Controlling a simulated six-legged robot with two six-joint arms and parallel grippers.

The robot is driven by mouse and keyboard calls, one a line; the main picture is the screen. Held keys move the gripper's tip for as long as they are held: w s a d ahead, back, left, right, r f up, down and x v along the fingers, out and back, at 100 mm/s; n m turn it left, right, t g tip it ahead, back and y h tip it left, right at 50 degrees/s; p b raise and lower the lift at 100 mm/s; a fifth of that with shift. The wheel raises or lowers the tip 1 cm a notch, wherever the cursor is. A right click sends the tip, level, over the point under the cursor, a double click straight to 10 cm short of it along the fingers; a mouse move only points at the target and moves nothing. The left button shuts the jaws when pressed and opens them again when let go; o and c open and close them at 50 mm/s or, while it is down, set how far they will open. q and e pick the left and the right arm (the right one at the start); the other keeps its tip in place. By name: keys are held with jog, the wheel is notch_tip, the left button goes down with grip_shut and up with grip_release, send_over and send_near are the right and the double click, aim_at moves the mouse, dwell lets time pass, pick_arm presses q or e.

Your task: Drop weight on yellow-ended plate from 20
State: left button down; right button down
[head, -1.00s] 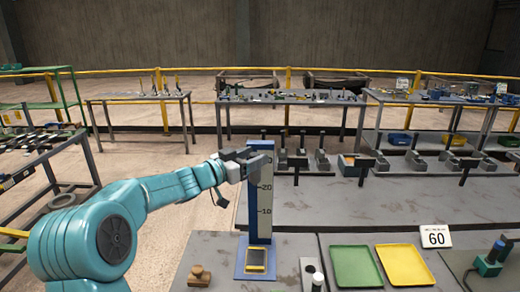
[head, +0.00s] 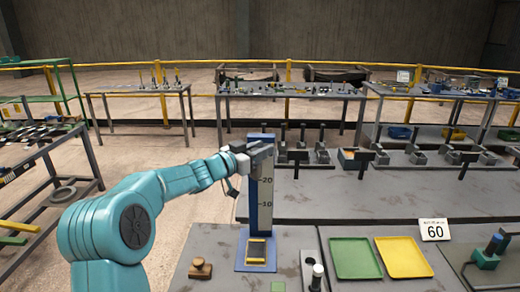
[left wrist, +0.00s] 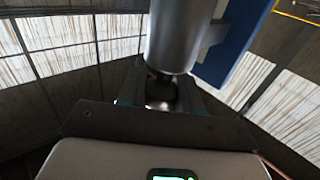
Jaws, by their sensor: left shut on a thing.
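The blue drop stand (head: 246,207) rises upright from the near bench, with a pale scale strip marked 10 and 20. A plate with yellow ends (head: 257,251) lies on its base. My left gripper (head: 262,153) is beside the top of the stand, above the 20 mark. In the left wrist view, the left gripper (left wrist: 163,95) is shut on a grey metal cylinder, the weight (left wrist: 180,35), close beside the stand's blue board (left wrist: 235,42). In the head view the weight is hard to make out. My right gripper is not in view.
A green tray (head: 355,259) and a yellow tray (head: 403,258) lie right of the stand, with a card reading 60 (head: 434,230) behind.

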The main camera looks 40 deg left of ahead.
pick_arm(q)
notch_tip(320, 180, down, 9)
jog(key=b, duration=0.4)
jog(key=c, duration=1.2)
grip_release()
jog(key=o, duration=0.4)
jog(key=shift+w, duration=0.15)
jog(key=s+a+b, duration=0.1)
jog(key=s+b, duration=0.2)
jog(key=s, duration=1.3)
jog(key=shift+s+a, duration=0.15)
jog(key=shift+s, duration=0.05)
